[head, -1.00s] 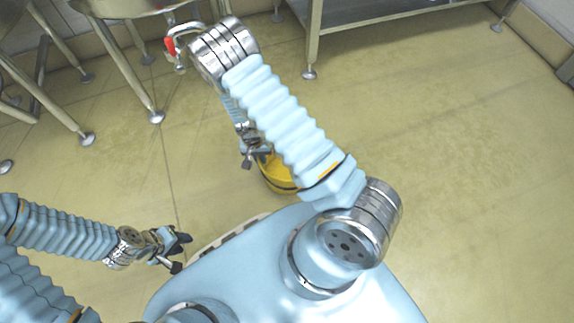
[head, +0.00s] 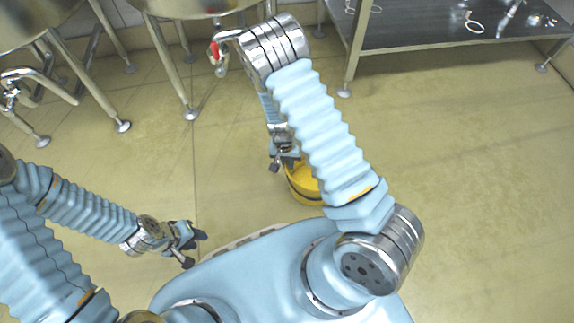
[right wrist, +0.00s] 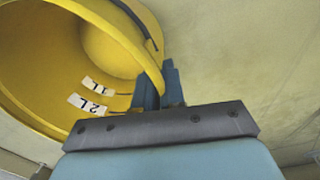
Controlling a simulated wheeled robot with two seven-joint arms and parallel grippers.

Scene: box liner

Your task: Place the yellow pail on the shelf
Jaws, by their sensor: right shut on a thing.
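The yellow pail (head: 303,186) is partly hidden behind my right arm in the head view. In the right wrist view the pail (right wrist: 60,60) shows its open mouth, with white labels reading 1L and 2L inside. My right gripper (right wrist: 160,85) is shut on the pail's rim; in the head view this gripper (head: 284,160) is beside the pail's top edge. My left gripper (head: 190,243) is at the lower left, away from the pail, with nothing seen in it. A metal shelf (head: 430,32) stands at the upper right, apart from the pail.
Metal vats on legs (head: 185,8) stand at the upper left, with a red-handled tap (head: 213,50) near my right elbow. Metal rings and small items lie on the shelf. The tiled floor (head: 470,170) on the right is clear.

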